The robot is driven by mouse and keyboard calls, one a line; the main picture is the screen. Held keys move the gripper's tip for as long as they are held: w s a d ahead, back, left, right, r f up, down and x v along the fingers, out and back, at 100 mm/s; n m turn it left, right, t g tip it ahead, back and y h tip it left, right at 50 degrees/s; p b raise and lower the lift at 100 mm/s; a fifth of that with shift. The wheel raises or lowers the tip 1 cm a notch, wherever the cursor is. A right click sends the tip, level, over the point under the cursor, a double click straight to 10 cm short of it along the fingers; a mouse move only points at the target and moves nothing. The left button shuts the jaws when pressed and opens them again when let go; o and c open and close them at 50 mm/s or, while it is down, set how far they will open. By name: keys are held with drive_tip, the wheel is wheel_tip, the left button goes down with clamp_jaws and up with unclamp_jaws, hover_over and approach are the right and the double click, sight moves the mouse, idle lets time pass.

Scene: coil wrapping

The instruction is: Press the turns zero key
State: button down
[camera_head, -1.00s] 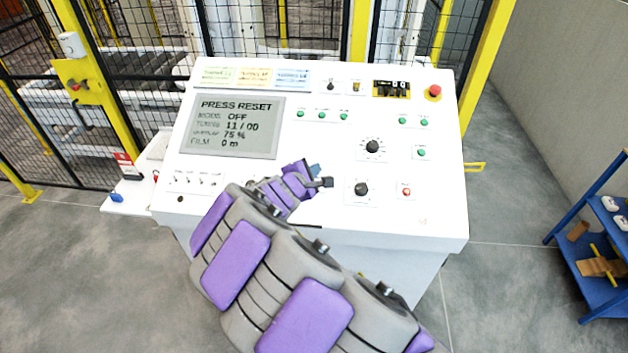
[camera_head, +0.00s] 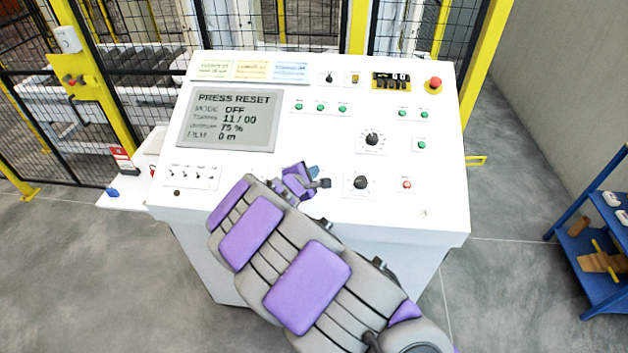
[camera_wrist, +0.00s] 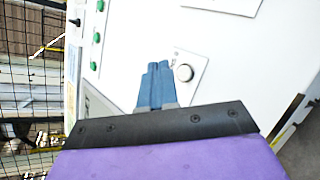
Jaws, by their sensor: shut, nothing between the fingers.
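The white control panel (camera_head: 315,140) slopes in front of me. Its display (camera_head: 228,121) reads "PRESS RESET", mode OFF, turns 11 / 00. My gripper (camera_head: 314,171) is over the panel's lower middle, right of the display's lower corner. In the wrist view the blue fingers (camera_wrist: 157,73) are shut together and empty. A pale round button (camera_wrist: 184,73) on a square plate is just right of the fingertips; it appears hidden behind my gripper in the head view. I cannot read its label, so I cannot tell which is the turns zero key. Contact is not visible.
Several green buttons (camera_head: 320,107), an upper black knob (camera_head: 372,139), a lower black knob (camera_head: 361,182), a red button (camera_head: 406,184) and a red emergency stop (camera_head: 435,83) are on the panel. Small toggles (camera_head: 197,174) are lower left. A blue shelf (camera_head: 590,265) stands right.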

drive_tip(key=shift+w+f+b, duration=0.25)
drive_tip(key=shift+f+b, duration=0.05)
drive_tip(key=shift+f, duration=0.25)
drive_tip(key=shift+w+f+b, duration=0.25)
drive_tip(key=shift+f, duration=0.3)
drive_tip(key=shift+d+f, duration=0.1)
idle(1.2)
drive_tip(key=shift+w+f+b, duration=0.1)
drive_tip(key=shift+f+b, duration=0.1)
drive_tip(key=shift+b, duration=0.15)
drive_tip(key=shift+w+f+b, duration=0.15)
drive_tip(key=shift+f+b, duration=0.15)
drive_tip(key=shift+f, duration=0.05)
idle(0.6)
drive_tip(key=shift+r, duration=0.15)
idle(0.3)
drive_tip(key=shift+s+r, duration=0.35)
drive_tip(key=shift+r, duration=0.25)
drive_tip(key=shift+r+p, duration=0.1)
drive_tip(key=shift+p, duration=0.2)
drive_tip(key=r, duration=0.1)
drive_tip(key=s+r+p, duration=0.1)
drive_tip(key=r, duration=0.1)
drive_tip(key=s+r+p, duration=0.1)
drive_tip(key=shift+r, duration=0.15)
